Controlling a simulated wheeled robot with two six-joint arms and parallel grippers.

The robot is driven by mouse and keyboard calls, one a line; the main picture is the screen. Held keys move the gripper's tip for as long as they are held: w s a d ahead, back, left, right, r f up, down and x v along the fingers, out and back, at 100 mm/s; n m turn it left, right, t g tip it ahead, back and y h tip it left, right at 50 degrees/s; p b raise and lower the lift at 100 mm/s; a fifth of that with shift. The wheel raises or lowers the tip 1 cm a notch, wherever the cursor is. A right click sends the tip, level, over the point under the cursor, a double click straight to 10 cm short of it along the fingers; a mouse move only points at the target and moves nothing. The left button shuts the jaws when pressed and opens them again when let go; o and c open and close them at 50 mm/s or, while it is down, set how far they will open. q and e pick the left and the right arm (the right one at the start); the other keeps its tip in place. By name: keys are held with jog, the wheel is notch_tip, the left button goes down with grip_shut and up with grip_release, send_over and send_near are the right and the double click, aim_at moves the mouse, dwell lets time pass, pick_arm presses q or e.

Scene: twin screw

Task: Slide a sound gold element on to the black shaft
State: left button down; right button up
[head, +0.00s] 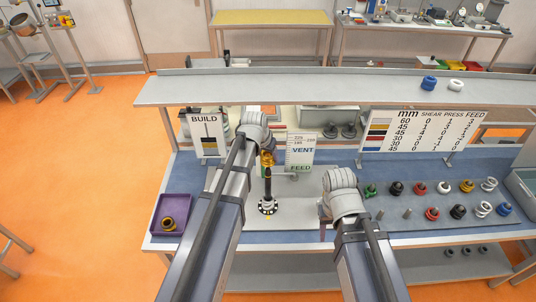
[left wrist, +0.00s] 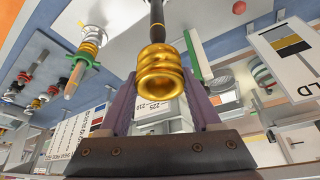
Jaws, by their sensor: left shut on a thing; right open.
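The black shaft (head: 268,185) stands upright on a round base with a black-and-white rim (head: 267,208). A ribbed gold element (head: 266,158) is at the shaft's top end, in line with it. My left gripper (left wrist: 158,88) is shut on the gold element (left wrist: 160,72), its purple fingers on either side. In the left wrist view the element's hollow end faces the camera and the black shaft (left wrist: 156,14) runs away behind it. I cannot tell whether the shaft's tip is inside the bore. My right gripper (head: 325,222) is open, low over the bench and mostly hidden by its arm.
A purple tray (head: 160,208) at the left holds a dark gold ring element (head: 168,224). Several coloured elements on pegs stand at the right, including a red one (head: 432,214). A grey shelf (head: 330,88) crosses above.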

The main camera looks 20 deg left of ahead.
aim_at(268, 182)
pick_arm(q)
notch_tip(268, 182, down, 2)
jog(key=shift+w+b, duration=0.1)
jog(key=shift+b, duration=0.6)
jog(key=shift+f+b, duration=1.7)
jog(key=shift+b, duration=0.05)
jog(key=shift+f, duration=0.1)
jog(key=shift+f+b, duration=5)
jog(key=shift+b, duration=0.05)
jog(key=c, duration=0.5)
grip_release()
jog(key=shift+c, duration=0.2)
jog(key=shift+o, duration=0.7)
jog(key=shift+r, duration=0.1)
jog(key=o, duration=0.4)
